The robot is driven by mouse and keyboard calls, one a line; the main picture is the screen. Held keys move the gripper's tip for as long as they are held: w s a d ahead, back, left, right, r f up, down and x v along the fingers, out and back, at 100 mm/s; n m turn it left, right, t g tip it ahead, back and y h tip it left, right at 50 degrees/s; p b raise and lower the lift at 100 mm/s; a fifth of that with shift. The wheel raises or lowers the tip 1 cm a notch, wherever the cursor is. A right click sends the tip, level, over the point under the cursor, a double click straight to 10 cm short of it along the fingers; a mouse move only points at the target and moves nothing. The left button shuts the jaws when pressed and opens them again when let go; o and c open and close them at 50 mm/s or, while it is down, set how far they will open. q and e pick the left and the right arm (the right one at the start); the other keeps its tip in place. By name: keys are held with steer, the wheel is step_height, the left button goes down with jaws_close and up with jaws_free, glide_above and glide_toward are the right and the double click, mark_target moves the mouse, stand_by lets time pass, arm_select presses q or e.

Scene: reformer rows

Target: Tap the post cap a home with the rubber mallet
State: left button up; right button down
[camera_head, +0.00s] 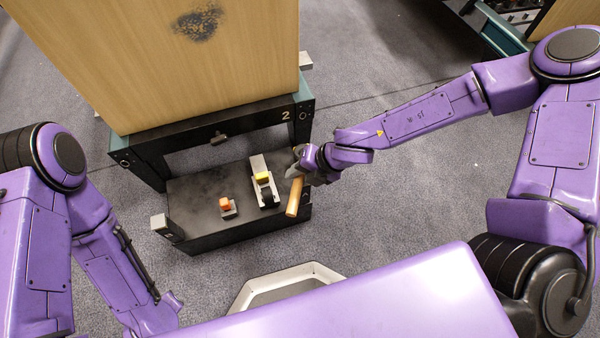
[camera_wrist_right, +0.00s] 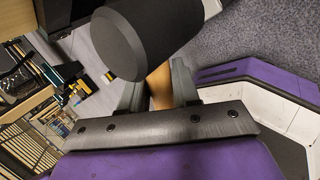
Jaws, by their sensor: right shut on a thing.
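My right gripper (camera_head: 301,172) is shut on the rubber mallet's light wooden handle (camera_head: 294,198), above the right end of the black platform. In the right wrist view the black mallet head (camera_wrist_right: 140,42) is large and close, beyond the fingers (camera_wrist_right: 158,88). In the head view the mallet head is hard to make out against the gripper and dark frame. My left gripper is out of view.
The black platform (camera_head: 190,200) carries a small orange-topped grey piece (camera_head: 227,206) and a white, yellow and black device (camera_head: 263,180). A tall wooden panel (camera_head: 190,60) stands behind on a dark frame marked 2.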

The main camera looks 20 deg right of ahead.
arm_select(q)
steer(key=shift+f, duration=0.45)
arm_select(e)
steer(key=shift+f, duration=0.4)
arm_select(q)
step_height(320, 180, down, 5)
steer(key=b, duration=0.6)
arm_select(e)
step_height(320, 180, down, 6)
step_height(320, 180, up, 6)
steer(key=p, duration=0.5)
steer(key=shift+f+p, duration=0.25)
steer(key=shift+p, duration=0.15)
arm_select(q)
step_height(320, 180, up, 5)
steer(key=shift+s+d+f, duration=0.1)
arm_select(e)
steer(key=shift+f, duration=0.15)
